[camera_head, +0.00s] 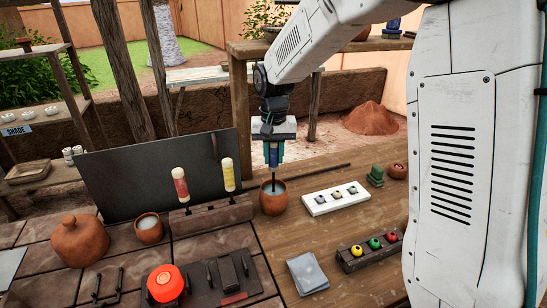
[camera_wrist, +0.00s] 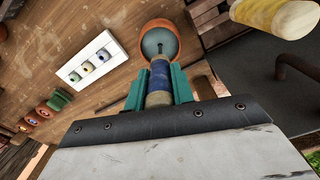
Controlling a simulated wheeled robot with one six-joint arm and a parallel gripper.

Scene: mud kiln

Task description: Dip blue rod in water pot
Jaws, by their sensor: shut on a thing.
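The blue rod (camera_wrist: 159,77) has a pale handle and a blue band. My gripper (camera_head: 273,155) is shut on it and holds it upright above the water pot (camera_head: 273,203). The pot is a small round terracotta vessel; it also shows in the wrist view (camera_wrist: 173,30). The rod's lower end reaches into the pot's mouth in both views. In the wrist view greyish liquid shows around the tip. I cannot tell how deep the tip sits or whether it touches the bottom.
A red rod (camera_head: 180,184) and a yellow rod (camera_head: 228,174) stand in a dark rack (camera_head: 212,217) left of the pot. A white tray (camera_head: 336,199) lies to the right. A cup of white stuff (camera_head: 149,229) and a lidded clay jar (camera_head: 79,240) stand further left.

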